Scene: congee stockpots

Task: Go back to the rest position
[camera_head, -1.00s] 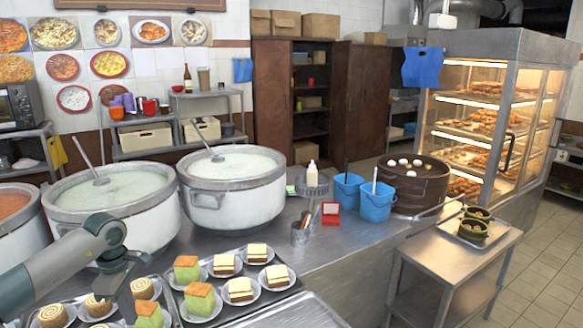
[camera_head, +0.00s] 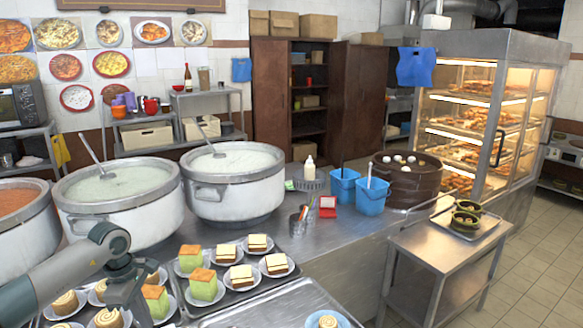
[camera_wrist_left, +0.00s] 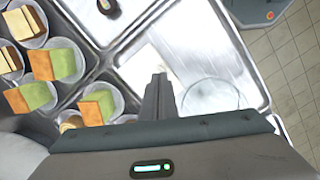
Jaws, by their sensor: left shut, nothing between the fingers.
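My left gripper (camera_head: 128,296) hangs at the lower left in the head view, over the dessert trays. Plates with green, orange-topped cakes (camera_head: 203,286) and layered slices (camera_head: 241,275) stand on a tray just right of the gripper. Rolls (camera_head: 65,303) on plates lie around and left of it. The gripper hides part of these plates. My right gripper is not in view.
Large pots (camera_head: 235,190) stand behind the trays. Blue tubs (camera_head: 372,196) and a steamer (camera_head: 407,177) are farther right. An empty tray (camera_head: 270,308) lies right of the cakes. A blue plate with a roll (camera_head: 327,321) is at the bottom edge. A steel cart (camera_head: 440,245) stands right.

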